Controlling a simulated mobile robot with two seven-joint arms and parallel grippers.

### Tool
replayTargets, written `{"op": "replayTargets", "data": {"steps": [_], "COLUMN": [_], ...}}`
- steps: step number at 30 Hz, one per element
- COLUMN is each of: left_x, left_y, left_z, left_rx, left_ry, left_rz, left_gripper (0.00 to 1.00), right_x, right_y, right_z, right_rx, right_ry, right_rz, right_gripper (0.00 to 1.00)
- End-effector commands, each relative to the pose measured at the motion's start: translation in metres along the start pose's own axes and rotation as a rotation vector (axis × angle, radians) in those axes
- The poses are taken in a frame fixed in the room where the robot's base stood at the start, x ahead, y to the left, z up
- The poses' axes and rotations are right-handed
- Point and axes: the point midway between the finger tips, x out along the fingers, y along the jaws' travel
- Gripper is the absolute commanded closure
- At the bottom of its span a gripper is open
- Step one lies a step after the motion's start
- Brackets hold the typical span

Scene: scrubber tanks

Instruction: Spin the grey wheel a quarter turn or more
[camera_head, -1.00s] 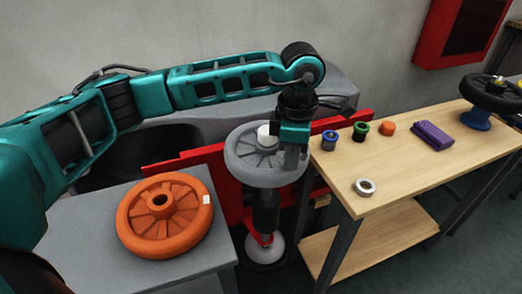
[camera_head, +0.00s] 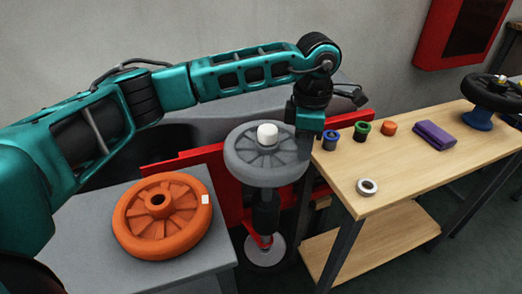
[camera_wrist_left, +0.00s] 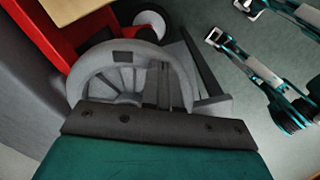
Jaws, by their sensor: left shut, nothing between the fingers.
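The grey wheel (camera_head: 265,158) lies flat on an upright dark shaft, with a white cap (camera_head: 267,135) at its hub. In the left wrist view the grey wheel (camera_wrist_left: 95,67) shows its spokes and a dark square mark on its rim; its lower part is hidden behind my gripper's body. My left gripper (camera_head: 303,148) points down at the wheel's right, far side in the head view. It is shut and empty. Its fingertips are dark and partly hidden by the rim, so I cannot tell whether they touch the wheel.
An orange wheel (camera_head: 163,226) lies on the grey stand at left. A wooden table (camera_head: 415,170) at right bears small coloured parts, a metal ring (camera_head: 367,187), a purple cloth (camera_head: 434,135) and a black wheel (camera_head: 497,93). A red frame (camera_head: 218,158) runs behind the grey wheel.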

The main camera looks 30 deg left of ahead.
Motion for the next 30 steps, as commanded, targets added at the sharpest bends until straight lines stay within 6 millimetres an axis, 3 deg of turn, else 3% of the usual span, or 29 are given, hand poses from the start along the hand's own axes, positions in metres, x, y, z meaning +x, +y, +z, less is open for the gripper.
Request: {"op": "replayTargets", "data": {"steps": [8, 25, 30], "left_x": [-0.006, -0.063, -0.071], "left_y": [0.000, 0.000, 0.000], "left_z": [0.000, 0.000, 0.000], "left_rx": [-0.001, -0.001, -0.001], "left_ry": [0.000, 0.000, 0.000], "left_rz": [0.000, 0.001, 0.000], "left_gripper": [1.00, 1.00, 1.00], "right_x": [-0.002, -0.023, -0.027], "right_y": [0.000, -0.003, -0.003], "right_z": [-0.005, -0.036, -0.037], "right_rx": [0.002, 0.013, 0.013], "right_ry": [0.002, 0.002, -0.002], "right_rz": [0.001, 0.001, 0.000], "right_gripper": [0.00, 0.00, 0.00]}}
